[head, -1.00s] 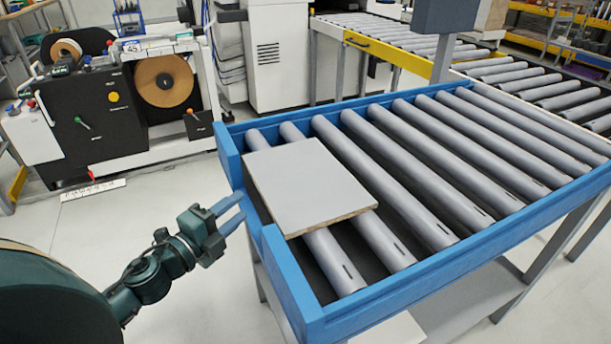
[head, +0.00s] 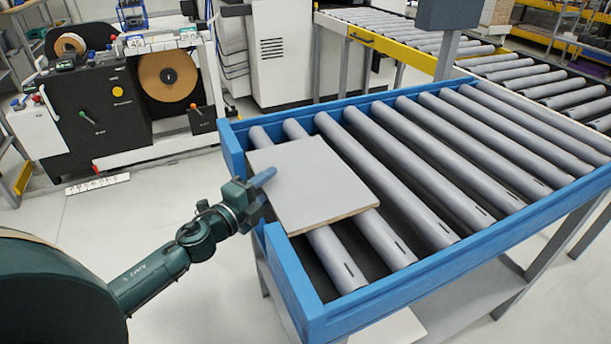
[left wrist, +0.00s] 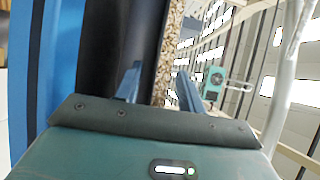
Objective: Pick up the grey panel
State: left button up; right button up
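The grey panel (head: 310,183) lies flat on the rollers at the near left end of the blue-framed roller table (head: 300,283). Its edges show bare chipboard. My left gripper (head: 265,179) is at the panel's left edge, over the gap in the blue frame, with one finger showing above the panel's corner area. In the left wrist view, the fingers (left wrist: 158,88) stand apart with the panel's speckled edge (left wrist: 169,50) between them. My right gripper is not in view.
The table's blue frame rises beside my left gripper on both sides of the gap. Empty rollers (head: 440,160) extend to the right. A machine with a brown roll (head: 166,78) stands at the back left. A yellow-edged conveyor (head: 400,54) is behind.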

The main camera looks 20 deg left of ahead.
pick_arm(q)
jog(key=shift+c, duration=0.6)
grip_shut()
jog(key=shift+r, duration=0.15)
